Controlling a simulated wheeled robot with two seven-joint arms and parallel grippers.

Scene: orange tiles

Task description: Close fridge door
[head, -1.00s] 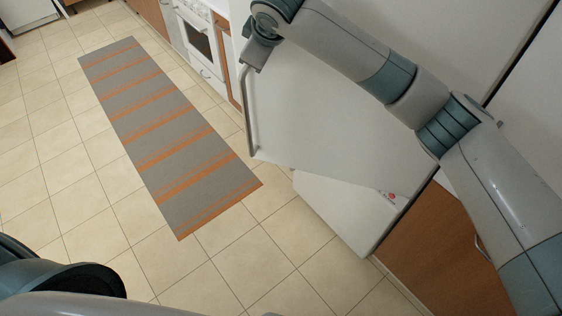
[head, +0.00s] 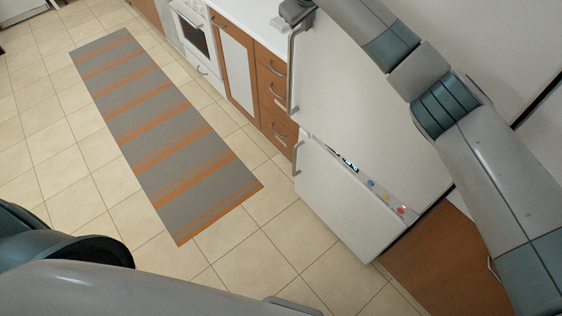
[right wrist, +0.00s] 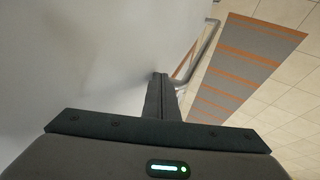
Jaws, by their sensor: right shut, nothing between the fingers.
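The white upper fridge door (head: 365,110) stands at the right of the head view, with a long grey bar handle (head: 291,70) on its left edge. Whether it is fully shut or slightly ajar I cannot tell. My right gripper (head: 296,10) is at the door's top left, partly cut off by the picture edge. In the right wrist view its fingers (right wrist: 158,95) are shut and empty beside the door's white face (right wrist: 75,55). The handle (right wrist: 205,50) shows just beyond the fingers. My left gripper is out of view; only part of that arm shows at bottom left.
Below is the white lower door (head: 340,205) with a control strip (head: 370,183). Wooden drawers (head: 270,90) and a white oven (head: 193,30) stand to the left. A grey and orange striped rug (head: 165,130) lies on the tiled floor, which is otherwise clear.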

